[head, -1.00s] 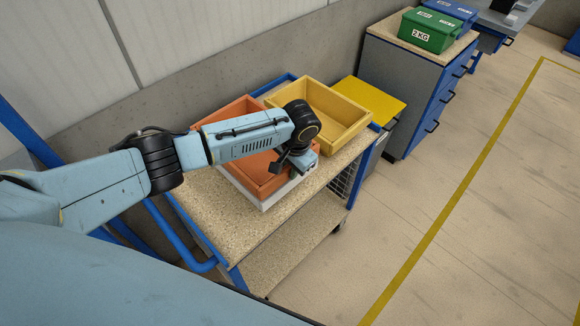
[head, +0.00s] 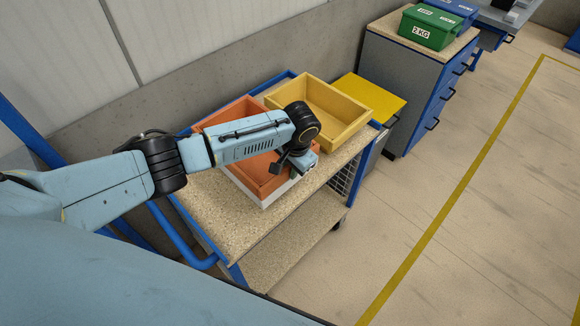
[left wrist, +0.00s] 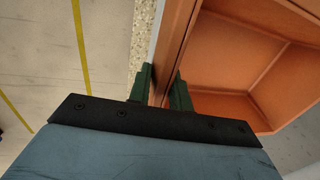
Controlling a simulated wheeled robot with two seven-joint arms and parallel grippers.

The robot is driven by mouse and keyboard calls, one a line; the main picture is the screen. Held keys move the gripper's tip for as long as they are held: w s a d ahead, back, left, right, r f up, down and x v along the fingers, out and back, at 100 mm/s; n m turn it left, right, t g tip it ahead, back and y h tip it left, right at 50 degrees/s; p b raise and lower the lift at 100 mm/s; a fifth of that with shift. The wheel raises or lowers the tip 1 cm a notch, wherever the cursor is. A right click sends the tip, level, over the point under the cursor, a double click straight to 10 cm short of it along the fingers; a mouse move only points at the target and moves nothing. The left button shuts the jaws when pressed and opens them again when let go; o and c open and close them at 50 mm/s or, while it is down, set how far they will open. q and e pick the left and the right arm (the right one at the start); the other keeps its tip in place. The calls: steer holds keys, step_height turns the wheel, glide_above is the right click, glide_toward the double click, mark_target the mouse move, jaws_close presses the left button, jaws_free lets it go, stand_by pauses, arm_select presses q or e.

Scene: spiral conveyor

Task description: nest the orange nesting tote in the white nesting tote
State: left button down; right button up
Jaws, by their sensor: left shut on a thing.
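The orange nesting tote (head: 259,183) is above the cart top with the white nesting tote (head: 264,202) directly under it. Only a strip of the white tote shows below the orange one, so how deep the orange tote sits inside is hidden. My left gripper (head: 288,168) reaches over the orange tote and is shut on its right-hand wall. In the left wrist view the fingers (left wrist: 163,88) stand on both sides of that orange wall, and the tote's inside (left wrist: 235,60) looks empty. My right gripper is not in view.
A yellow tote (head: 338,135) stands close behind on the cart top (head: 208,204). The cart's near left top is clear. A yellow surface (head: 368,98) and a grey cabinet (head: 392,85) with a green box (head: 428,27) stand beyond. A wall runs behind.

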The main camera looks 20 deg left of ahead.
arm_select(q)
steer(key=shift+f, duration=0.1)
steer(key=c, duration=1.2)
jaws_free()
steer(key=shift+f, duration=0.1)
steer(key=r, duration=0.4)
steer(key=d+r, duration=0.1)
steer(key=r, duration=0.4)
steer(key=d+r, duration=0.1)
steer(key=r, duration=0.3)
steer(key=shift+s+r, duration=0.15)
steer(key=shift+s, duration=0.25)
